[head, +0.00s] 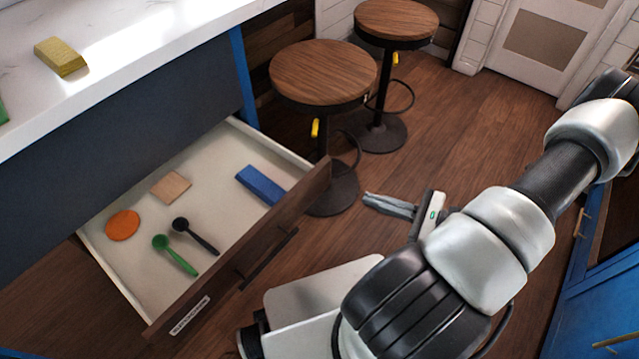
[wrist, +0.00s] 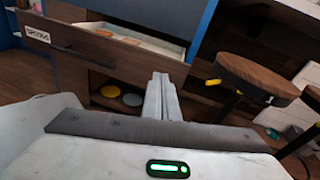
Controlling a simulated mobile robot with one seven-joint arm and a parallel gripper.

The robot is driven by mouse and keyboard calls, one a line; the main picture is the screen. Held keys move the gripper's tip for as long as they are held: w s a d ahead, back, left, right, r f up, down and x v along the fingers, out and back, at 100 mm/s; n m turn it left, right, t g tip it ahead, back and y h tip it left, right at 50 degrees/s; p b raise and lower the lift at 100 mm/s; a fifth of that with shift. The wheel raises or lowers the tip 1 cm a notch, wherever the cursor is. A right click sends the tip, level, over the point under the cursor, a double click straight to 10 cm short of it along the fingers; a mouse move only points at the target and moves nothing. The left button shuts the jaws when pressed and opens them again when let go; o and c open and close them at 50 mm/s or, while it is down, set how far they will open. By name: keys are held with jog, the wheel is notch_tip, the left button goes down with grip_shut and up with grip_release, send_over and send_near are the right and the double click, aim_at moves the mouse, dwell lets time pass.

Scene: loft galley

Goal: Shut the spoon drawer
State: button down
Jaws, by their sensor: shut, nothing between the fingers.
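The spoon drawer (head: 240,262) stands pulled out from under the counter, with a dark wood front, a dark bar handle (head: 268,258) and a white label. Inside lie a green spoon (head: 175,254), a black spoon (head: 194,235), an orange disc (head: 122,225), a light wooden square (head: 171,186) and a blue block (head: 261,185). In the wrist view the drawer front (wrist: 110,52) is at upper left, its label reading "SPOONS". My gripper (head: 366,200) is shut and empty, to the right of the drawer front and apart from it. Its fingers (wrist: 160,90) point forward in the wrist view.
Two round wooden stools, a near one (head: 322,75) and a far one (head: 396,20), stand beyond the drawer's right end. A yellow sponge-like block (head: 60,57) lies on the white counter (head: 120,40). Wooden floor (head: 470,130) is open to the right. Blue cabinets (head: 600,270) stand at far right.

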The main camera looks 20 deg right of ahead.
notch_tip(320, 180, down, 3)
jog(key=m+t+h, duration=0.1)
jog(key=m+t, duration=0.2)
jog(key=b, duration=0.2)
send_near(319, 175)
jog(key=shift+m+h, duration=0.3)
jog(key=shift+h, duration=0.1)
jog(key=x, duration=0.6)
jog(key=shift+a+r, duration=0.25)
jog(key=shift+a, duration=0.05)
jog(key=shift+w, duration=0.1)
